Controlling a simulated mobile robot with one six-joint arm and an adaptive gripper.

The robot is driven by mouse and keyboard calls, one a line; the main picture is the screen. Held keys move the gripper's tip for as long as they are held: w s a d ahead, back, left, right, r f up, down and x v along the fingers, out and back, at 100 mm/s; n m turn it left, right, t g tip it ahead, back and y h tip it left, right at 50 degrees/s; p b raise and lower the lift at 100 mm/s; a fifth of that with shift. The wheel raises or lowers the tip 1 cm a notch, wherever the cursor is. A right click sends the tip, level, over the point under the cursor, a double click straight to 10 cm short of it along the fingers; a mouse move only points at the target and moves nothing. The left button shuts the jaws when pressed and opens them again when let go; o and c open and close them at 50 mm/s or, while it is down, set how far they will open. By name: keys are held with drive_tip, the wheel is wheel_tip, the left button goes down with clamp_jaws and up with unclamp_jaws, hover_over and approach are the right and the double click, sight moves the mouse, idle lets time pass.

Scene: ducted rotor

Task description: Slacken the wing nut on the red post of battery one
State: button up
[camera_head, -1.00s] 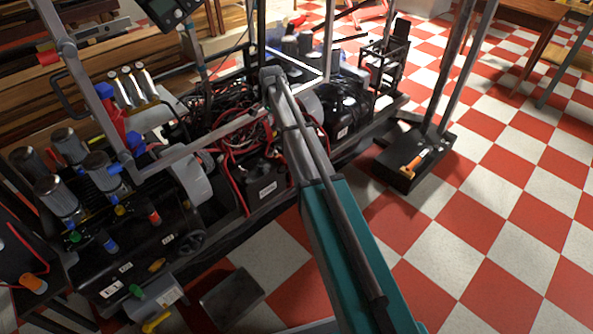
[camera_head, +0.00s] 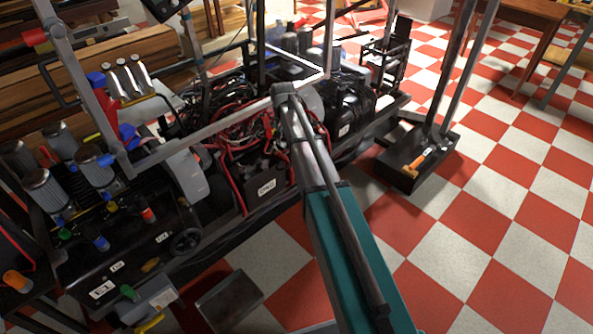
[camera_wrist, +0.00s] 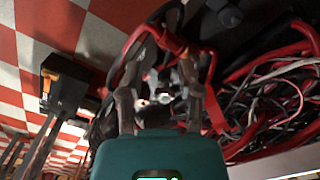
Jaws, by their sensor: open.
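A black battery (camera_head: 255,172) with a white label, which looks like "ONE", sits low in the frame of the rig in the head view, just left of my arm. The red post and its wing nut cannot be made out there. My gripper is hidden in the head view. In the wrist view my gripper (camera_wrist: 170,62) is open, its dark fingers apart. A red cable (camera_wrist: 168,38) passes by the fingertips. A small pale metal piece (camera_wrist: 163,98) shows between the fingers; I cannot tell what it is.
Tangled red and black cables (camera_wrist: 262,95) crowd the right of the wrist view. A grey frame bar (camera_head: 205,130) crosses above the rig in the head view. A black stand base with an orange-handled tool (camera_head: 428,161) is at right. The checkered floor (camera_head: 500,215) is clear.

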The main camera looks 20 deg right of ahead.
drive_tip(key=s+d+f+n+b, duration=0.2)
drive_tip(key=s+f+n+b, duration=0.4)
drive_tip(key=s+n, duration=0.1)
drive_tip(key=shift+s+f+n, duration=0.4)
drive_tip(key=shift+n, duration=0.3)
drive_tip(key=s+a+r+m+p, duration=0.1)
drive_tip(key=s+a, duration=0.1)
drive_tip(key=s, duration=0.8)
drive_tip(key=s+a+r+m+p, duration=0.2)
drive_tip(key=s+a, duration=0.1)
drive_tip(key=s, duration=0.7)
drive_tip(key=shift+s+r+m, duration=0.15)
drive_tip(key=shift+m, duration=0.15)
